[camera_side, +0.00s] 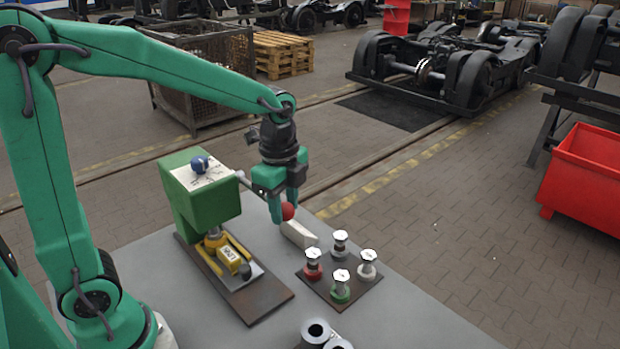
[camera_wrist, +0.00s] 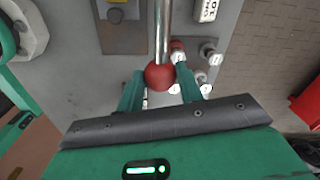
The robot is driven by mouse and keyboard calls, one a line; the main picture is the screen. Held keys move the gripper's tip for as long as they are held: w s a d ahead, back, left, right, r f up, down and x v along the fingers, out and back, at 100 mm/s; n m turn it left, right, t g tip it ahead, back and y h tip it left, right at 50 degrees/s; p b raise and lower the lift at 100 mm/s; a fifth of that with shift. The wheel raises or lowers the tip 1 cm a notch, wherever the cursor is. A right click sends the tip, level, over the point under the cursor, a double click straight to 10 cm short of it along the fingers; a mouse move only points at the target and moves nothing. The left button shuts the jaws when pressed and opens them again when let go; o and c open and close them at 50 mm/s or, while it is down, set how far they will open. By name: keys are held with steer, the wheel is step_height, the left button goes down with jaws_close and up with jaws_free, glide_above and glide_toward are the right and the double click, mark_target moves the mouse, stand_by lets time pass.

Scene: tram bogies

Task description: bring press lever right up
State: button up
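The green press (camera_side: 205,200) stands on a brown base plate on the grey table. Its lever is a metal rod (camera_side: 248,184) that slopes down from the press head to a red ball knob (camera_side: 288,211). In the wrist view the rod (camera_wrist: 163,30) runs from the top edge to the red knob (camera_wrist: 160,76). My gripper (camera_side: 286,207) is at the lever's end, one finger on each side of the knob. In the wrist view its fingers (camera_wrist: 160,85) appear to touch the knob on both sides, closed on it.
A pale block (camera_side: 299,234) lies just below my gripper. Several capped spools (camera_side: 341,284) stand on a brown plate (camera_side: 312,284) to its right. Dark metal cylinders (camera_side: 316,332) stand at the front edge. The table's right part is clear.

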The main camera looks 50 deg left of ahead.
jaws_close()
steer(key=shift+r, duration=0.1)
steer(key=shift+r, duration=0.1)
steer(key=shift+a+r, duration=0.15)
steer(key=shift+r, duration=0.6)
steer(key=a+r, duration=0.1)
steer(key=r, duration=0.1)
steer(key=a+r, duration=0.1)
steer(key=r, duration=0.1)
steer(key=a+r, duration=0.1)
steer(key=r, duration=0.1)
steer(key=shift+r, duration=0.1)
steer(key=a+r, duration=0.4)
steer(key=shift+w+a, duration=0.1)
steer(key=shift+w, duration=0.05)
steer(key=o, duration=0.7)
jaws_free()
